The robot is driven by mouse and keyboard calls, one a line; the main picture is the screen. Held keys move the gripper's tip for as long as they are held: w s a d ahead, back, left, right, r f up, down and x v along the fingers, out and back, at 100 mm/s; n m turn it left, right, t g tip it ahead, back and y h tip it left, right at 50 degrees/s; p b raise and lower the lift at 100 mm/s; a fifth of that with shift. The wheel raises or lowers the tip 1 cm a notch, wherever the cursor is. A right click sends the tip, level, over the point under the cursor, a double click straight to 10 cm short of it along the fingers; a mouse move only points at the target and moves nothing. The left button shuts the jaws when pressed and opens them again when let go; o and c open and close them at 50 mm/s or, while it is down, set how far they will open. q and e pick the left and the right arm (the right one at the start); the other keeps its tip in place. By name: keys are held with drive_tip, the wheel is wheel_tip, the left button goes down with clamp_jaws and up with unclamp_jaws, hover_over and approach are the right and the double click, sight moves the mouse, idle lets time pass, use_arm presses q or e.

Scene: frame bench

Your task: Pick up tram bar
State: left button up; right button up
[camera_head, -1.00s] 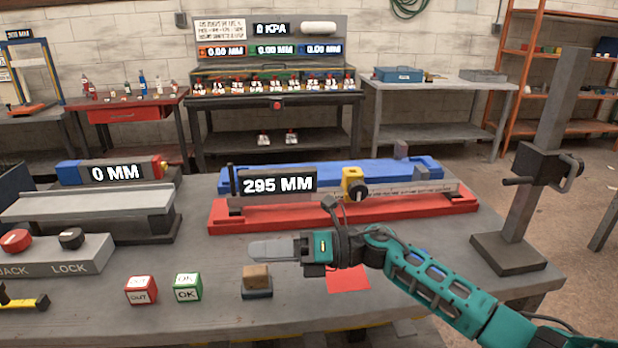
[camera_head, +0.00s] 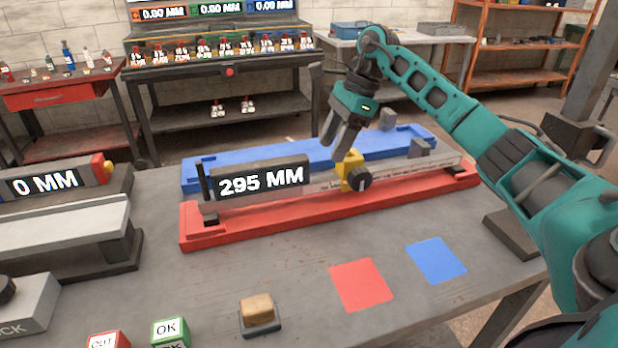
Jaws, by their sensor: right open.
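The tram bar (camera_head: 408,174) looks like a long silver scale bar with a black "295 MM" display (camera_head: 261,180) at its left part and a yellow slider (camera_head: 349,165) with a black knob. It lies along the red cradle (camera_head: 290,221). My right gripper (camera_head: 337,148) points down with its fingers apart and empty. Its fingertips appear just above or behind the bar, close to the yellow slider; I cannot tell whether they touch anything. My left gripper is out of view.
A blue cradle (camera_head: 203,172) lies behind the red one. Red (camera_head: 361,284) and blue (camera_head: 436,260) squares mark the bench front. A wooden-topped block (camera_head: 257,311), OK cube (camera_head: 171,332) and "0 MM" fixture (camera_head: 68,217) stand nearby. A dark post (camera_head: 590,85) rises at right.

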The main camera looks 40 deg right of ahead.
sight(316, 179)
drive_tip(key=x, duration=0.8)
drive_tip(key=shift+f, duration=0.1)
clamp_jaws()
idle(0.4)
idle(0.8)
drive_tip(key=shift+w, duration=0.15)
